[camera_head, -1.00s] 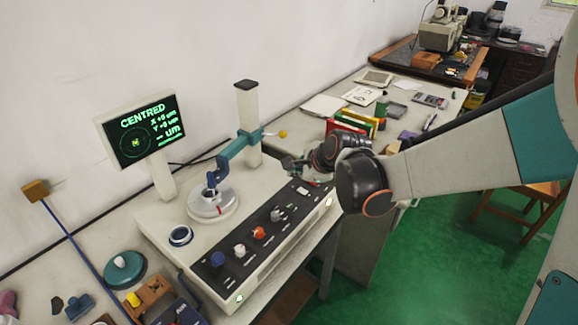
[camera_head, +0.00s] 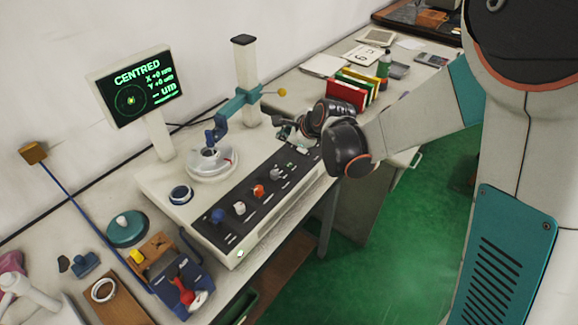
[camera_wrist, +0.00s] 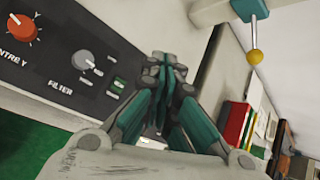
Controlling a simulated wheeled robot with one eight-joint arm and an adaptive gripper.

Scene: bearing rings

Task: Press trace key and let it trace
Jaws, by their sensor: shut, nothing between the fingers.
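The gauge's black control panel (camera_head: 250,198) carries a row of knobs. In the head view my gripper (camera_head: 284,124) is over the far right end of the instrument. The screen (camera_head: 137,88) reads CENTRED, X +0 um, Y +0 um, and dashes before um. A pale ring-shaped part (camera_head: 212,157) sits on the round table under the teal probe arm (camera_head: 232,107).
The upright column (camera_head: 245,75) with a yellow ball knob (camera_head: 282,92) stands behind my gripper. Coloured binders (camera_head: 347,92) stand to its right. A wooden block and tools crowd the front left.

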